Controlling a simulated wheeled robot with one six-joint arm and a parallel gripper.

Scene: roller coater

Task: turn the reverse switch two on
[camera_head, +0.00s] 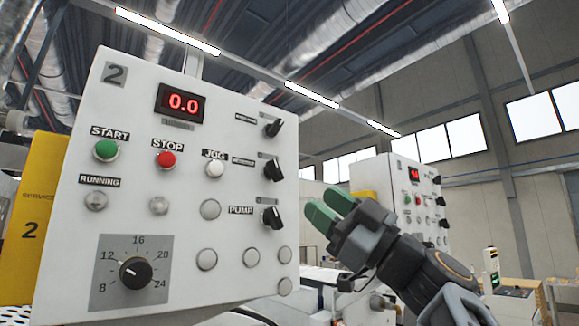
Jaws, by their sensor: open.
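The white control panel marked 2 (225,100) fills the left half of the view. Three black rotary switches sit along its right side: a top switch (273,128), a middle switch (273,169) and a lower switch (272,217) labelled PUMP. The labels by the top and middle switches are too small to read, so I cannot tell which one is the reverse switch. My gripper (331,209), with green fingertips, is open and empty. It appears to the right of the panel's edge, apart from the switches, its fingers pointing up and left.
The panel also carries a red 0.0 display (181,103), a green START button (106,150), a red STOP button (166,159), a white JOG button (215,168) and a dial (135,272). A second panel (375,180) stands behind my arm. A yellow box (42,210) flanks the left side.

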